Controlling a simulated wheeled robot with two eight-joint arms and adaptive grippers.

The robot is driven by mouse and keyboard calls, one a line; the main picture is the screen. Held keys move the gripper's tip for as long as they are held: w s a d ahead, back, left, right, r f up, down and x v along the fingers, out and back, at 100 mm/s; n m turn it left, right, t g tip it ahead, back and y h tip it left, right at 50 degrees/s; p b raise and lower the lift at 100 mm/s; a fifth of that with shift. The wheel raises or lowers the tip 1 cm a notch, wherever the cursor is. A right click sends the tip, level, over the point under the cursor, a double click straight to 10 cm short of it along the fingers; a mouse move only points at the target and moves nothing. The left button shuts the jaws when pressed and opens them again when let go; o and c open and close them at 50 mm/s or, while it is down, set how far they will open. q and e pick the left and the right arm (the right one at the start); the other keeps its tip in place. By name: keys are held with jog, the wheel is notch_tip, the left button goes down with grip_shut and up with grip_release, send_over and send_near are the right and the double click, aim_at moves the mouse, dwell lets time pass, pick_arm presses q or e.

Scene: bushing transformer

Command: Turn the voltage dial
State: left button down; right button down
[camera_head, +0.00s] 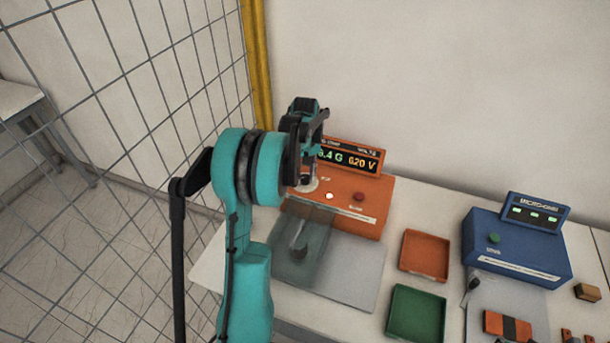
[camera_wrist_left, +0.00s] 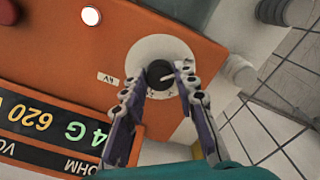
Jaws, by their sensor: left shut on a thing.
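The voltage dial (camera_wrist_left: 159,72) is a dark round knob on a white disc on the orange tester (camera_wrist_left: 95,62), near its "KV" label. My left gripper (camera_wrist_left: 160,86) is shut on the dial, one finger on each side. In the head view the orange tester (camera_head: 360,209) stands at the back of the table, and my left gripper (camera_head: 306,176) reaches its left end from above. The dial is mostly hidden there by the gripper and wrist. My right gripper is out of view.
A clear cover (camera_head: 301,246) stands in front of the tester. An orange tray (camera_head: 425,256) and a green tray (camera_head: 416,314) lie to the right. A blue micro-ohm meter (camera_head: 515,248) is further right. A wire mesh fence (camera_head: 150,90) is at the left.

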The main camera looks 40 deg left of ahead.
aim_at(305, 178)
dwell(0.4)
pick_arm(q)
jog(key=c, duration=1.2)
grip_release()
jog(key=shift+o, duration=0.2)
jog(key=shift+r, duration=0.1)
notch_tip(305, 178, up, 12)
jog(key=shift+d, duration=0.1)
